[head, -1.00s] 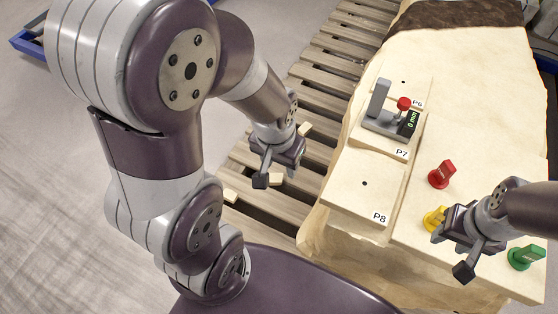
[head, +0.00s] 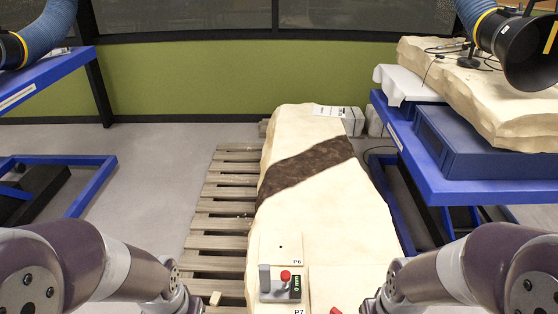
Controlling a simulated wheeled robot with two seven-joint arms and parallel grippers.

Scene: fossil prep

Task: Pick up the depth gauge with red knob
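The depth gauge (head: 266,290) stands on the pale stone block near the bottom middle of the head view, beside the label P7. It has a grey upright, a red knob (head: 285,275) and a small dark display with green digits reading 0 mm. My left arm comes in at the lower left and my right arm at the lower right. Both grippers are below the picture's edge, so their fingers are hidden. Nothing is seen touching the gauge.
The long plaster-coloured block (head: 300,220) with a dark brown band (head: 305,167) lies on a wooden pallet (head: 225,215). A blue workbench (head: 450,185) stands at right, with a black-mouthed hose (head: 520,45) above. Blue frames stand at left. A red piece (head: 335,310) shows at the bottom edge.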

